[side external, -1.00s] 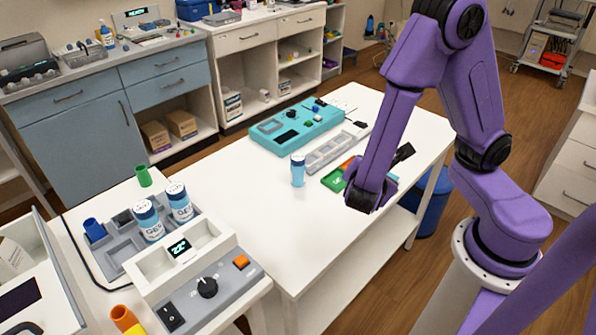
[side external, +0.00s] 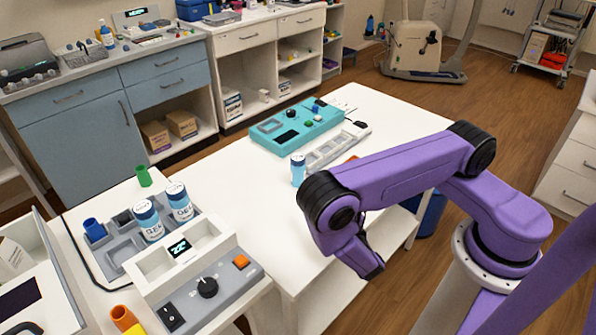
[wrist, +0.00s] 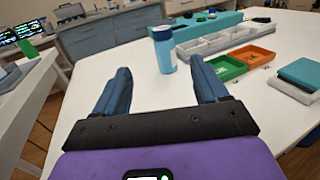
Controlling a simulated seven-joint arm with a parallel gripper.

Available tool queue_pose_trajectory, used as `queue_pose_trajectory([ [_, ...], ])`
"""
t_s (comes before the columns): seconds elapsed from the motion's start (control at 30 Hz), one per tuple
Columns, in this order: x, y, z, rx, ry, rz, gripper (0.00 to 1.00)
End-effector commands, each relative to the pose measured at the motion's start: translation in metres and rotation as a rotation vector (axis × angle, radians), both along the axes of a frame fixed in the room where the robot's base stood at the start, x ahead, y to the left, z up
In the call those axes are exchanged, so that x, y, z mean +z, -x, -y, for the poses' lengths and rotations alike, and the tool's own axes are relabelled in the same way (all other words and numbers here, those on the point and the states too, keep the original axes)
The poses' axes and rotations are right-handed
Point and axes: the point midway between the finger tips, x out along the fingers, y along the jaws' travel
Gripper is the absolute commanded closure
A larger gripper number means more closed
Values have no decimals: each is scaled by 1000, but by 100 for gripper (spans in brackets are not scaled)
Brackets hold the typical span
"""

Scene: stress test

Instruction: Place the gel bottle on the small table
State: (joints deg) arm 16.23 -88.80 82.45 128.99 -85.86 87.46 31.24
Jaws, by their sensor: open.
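In the side view my arm's end hides the fingers. Two bottles labelled GEL (side external: 148,220) (side external: 180,203) stand in a grey tray on the table at the left. Which table is the small one, I cannot tell.
A grey compartment tray (side external: 335,148) and a teal device (side external: 295,125) lie behind the bottle. Green (wrist: 227,68) and orange (wrist: 250,56) trays lie to its right, with stacked teal and grey pads (wrist: 300,78) nearer. The white tabletop before the bottle is clear.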

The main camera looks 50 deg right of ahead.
Motion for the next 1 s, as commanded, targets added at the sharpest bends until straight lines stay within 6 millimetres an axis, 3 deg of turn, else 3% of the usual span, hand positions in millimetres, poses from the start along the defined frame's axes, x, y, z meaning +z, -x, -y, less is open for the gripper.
queue_pose_trajectory([
  [0.6, 1, -93, 41, -10, -5, 4, 27],
  [1.0, 3, -124, 56, -10, -4, 4, 27],
])
